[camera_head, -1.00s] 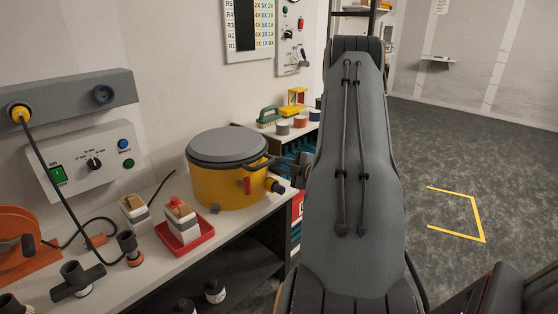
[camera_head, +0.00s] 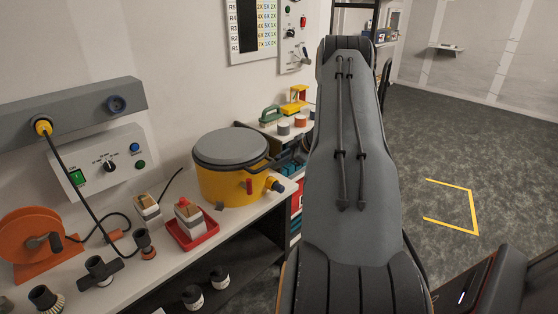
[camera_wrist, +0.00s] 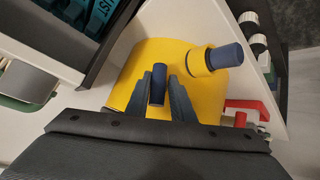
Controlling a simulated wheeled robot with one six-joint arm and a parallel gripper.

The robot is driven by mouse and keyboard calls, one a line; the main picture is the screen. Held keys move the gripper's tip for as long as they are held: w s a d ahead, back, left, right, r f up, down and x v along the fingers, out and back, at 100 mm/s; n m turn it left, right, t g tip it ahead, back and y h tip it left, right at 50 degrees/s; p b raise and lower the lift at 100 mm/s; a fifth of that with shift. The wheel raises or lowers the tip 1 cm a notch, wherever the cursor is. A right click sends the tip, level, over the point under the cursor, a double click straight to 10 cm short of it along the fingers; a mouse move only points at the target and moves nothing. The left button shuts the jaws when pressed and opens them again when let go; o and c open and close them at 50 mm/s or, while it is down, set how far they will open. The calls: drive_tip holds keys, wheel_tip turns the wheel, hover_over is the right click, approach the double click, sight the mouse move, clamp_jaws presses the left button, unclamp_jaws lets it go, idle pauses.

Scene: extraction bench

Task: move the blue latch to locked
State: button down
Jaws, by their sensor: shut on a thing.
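The blue latch (camera_wrist: 158,83) is a dark blue upright bar in front of the yellow pot (camera_wrist: 205,92) in the wrist view. My gripper (camera_wrist: 158,80) has one finger on each side of the latch and is shut on it. The yellow pot (camera_head: 226,183), with a grey lid (camera_head: 230,146), stands on the bench in the head view. There my gripper and the latch are hidden behind my arm.
A red tray (camera_head: 209,240) with a bottle is left of the pot. An orange reel (camera_head: 35,240), black fittings and a cable crowd the bench's left. Open floor is at the right.

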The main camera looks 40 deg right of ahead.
drive_tip(key=shift+w+d+r+m+g+y+b, duration=0.35)
drive_tip(key=shift+m+g+y+b, duration=0.15)
drive_tip(key=shift+m+g, duration=0.15)
idle(0.3)
drive_tip(key=c, duration=1.8)
unclamp_jaws()
drive_tip(key=shift+o, duration=0.8)
drive_tip(key=shift+a+f, duration=0.1)
drive_tip(key=shift+f, duration=0.05)
drive_tip(key=b+v, duration=0.2)
drive_tip(key=v, duration=0.5)
drive_tip(key=shift+d+r, duration=0.25)
drive_tip(key=shift+r, duration=0.05)
drive_tip(key=shift+s, duration=0.1)
